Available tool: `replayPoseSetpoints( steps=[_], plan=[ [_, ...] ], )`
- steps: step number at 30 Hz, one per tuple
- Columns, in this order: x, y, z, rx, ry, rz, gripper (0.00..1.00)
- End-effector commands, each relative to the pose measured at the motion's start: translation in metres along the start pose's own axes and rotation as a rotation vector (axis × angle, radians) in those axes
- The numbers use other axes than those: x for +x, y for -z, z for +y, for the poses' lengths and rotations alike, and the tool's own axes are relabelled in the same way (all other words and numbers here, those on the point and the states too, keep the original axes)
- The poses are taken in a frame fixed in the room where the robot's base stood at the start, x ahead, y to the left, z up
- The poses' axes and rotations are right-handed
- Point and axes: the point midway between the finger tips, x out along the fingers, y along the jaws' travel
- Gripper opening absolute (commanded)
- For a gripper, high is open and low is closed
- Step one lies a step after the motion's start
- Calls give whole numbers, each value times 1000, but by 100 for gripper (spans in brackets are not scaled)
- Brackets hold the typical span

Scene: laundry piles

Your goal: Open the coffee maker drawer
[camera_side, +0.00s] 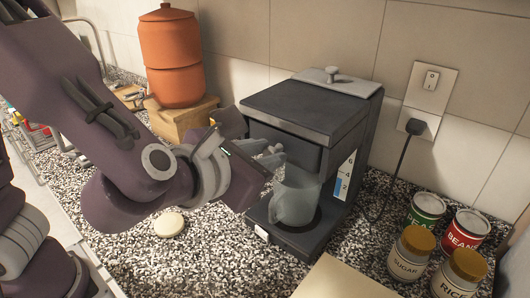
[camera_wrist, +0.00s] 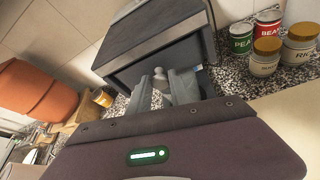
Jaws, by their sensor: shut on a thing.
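The coffee maker (camera_side: 310,112) is a dark grey machine standing against the tiled wall, and its top and front also show in the wrist view (camera_wrist: 150,45). Its drawer (camera_side: 300,153) is the dark front section under the top housing; how far it stands out is hard to tell. My gripper (camera_side: 274,155) is at the drawer's front, above the carafe. In the wrist view, its two grey fingers (camera_wrist: 164,92) are closed around the small light grey drawer handle (camera_wrist: 160,74). The fingers partly hide the handle in the side view.
A translucent carafe (camera_side: 293,200) stands on the coffee maker's base, just below my gripper. Several cans and jars, including a green can (camera_side: 425,212), stand at right. A terracotta pot (camera_side: 171,55) on a wooden block (camera_side: 183,119) stands behind my arm. A pale round object (camera_side: 169,224) lies on the speckled counter.

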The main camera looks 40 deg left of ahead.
Motion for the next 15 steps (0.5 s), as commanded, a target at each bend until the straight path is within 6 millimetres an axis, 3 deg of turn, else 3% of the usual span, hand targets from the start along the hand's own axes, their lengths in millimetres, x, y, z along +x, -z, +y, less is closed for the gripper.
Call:
replayPoseSetpoints(
  steps=[5, 15],
  plan=[
    [-11, 4, -1, 1, 2, -1, 0],
    [-86, 36, -2, 2, 5, 0, 0]
  ],
)
